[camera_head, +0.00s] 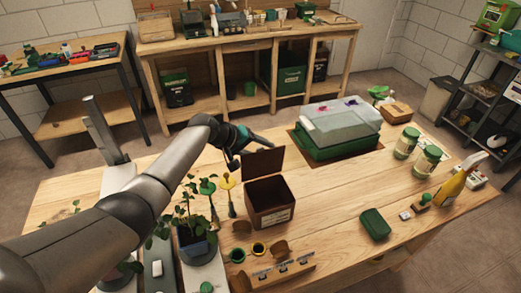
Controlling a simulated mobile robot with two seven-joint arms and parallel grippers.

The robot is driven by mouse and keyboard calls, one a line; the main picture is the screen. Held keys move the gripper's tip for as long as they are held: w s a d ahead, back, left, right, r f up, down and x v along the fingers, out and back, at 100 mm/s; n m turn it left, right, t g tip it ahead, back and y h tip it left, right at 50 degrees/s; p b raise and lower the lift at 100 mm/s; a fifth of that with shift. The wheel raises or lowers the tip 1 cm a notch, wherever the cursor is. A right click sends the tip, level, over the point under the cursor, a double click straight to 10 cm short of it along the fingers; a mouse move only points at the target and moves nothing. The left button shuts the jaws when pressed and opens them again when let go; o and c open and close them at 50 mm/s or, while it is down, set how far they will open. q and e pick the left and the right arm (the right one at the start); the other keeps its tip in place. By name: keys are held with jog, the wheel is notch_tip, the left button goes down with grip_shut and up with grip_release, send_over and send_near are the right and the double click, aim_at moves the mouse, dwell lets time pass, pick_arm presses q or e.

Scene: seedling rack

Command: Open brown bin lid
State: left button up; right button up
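The brown bin (270,212) stands on the wooden table, a small dark brown box with a pale label on its front. Its lid (262,163) stands raised at the back edge, and the bin's top is open with a dark inside. My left gripper (264,141), dark with teal parts, is just behind and above the raised lid's top edge. Whether it touches the lid, or whether its fingers are open or shut, I cannot tell. My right gripper is not in view.
A green tray with a clear cover (340,120) sits behind and right of the bin. Potted seedlings (187,213) stand left, below my arm. Small pots (237,255) and a wooden clip rack (283,270) lie in front. Jars and a yellow spray bottle (452,188) stand right.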

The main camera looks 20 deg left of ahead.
pick_arm(q)
jog(key=shift+s+r, duration=0.1)
jog(key=shift+s+a+r, duration=0.15)
jog(key=shift+a+r, duration=0.05)
jog(key=p+v, duration=0.2)
jog(key=v, duration=1.2)
jog(key=shift+s+r, duration=0.1)
jog(key=shift+s, duration=0.05)
